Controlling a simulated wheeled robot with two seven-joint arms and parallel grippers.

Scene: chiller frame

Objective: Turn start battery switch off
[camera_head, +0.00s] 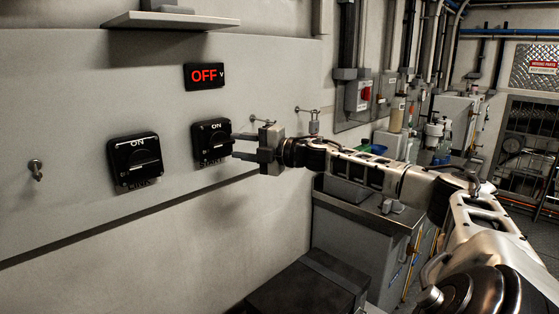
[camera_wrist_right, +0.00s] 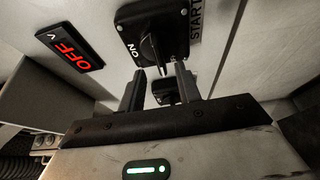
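The start battery switch (camera_head: 212,142) is a black box with a rotary knob on the grey wall panel, with ON printed at its top. In the right wrist view the switch (camera_wrist_right: 160,30) shows START beside it and the knob hanging down toward the fingers. My right gripper (camera_head: 233,146) is at the switch's right side, its two fingers apart and pointing at it. In the wrist view the right gripper (camera_wrist_right: 159,68) is open, with the knob end in line with the gap. I cannot tell whether they touch. My left gripper is not in view.
A second black switch (camera_head: 135,161) is mounted to the left. A display (camera_head: 205,76) above reads OFF in red. A hook (camera_head: 36,170) and a padlock (camera_head: 314,126) are on the wall. A grey cabinet (camera_head: 350,240) and a dark box (camera_head: 308,285) stand below my right arm.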

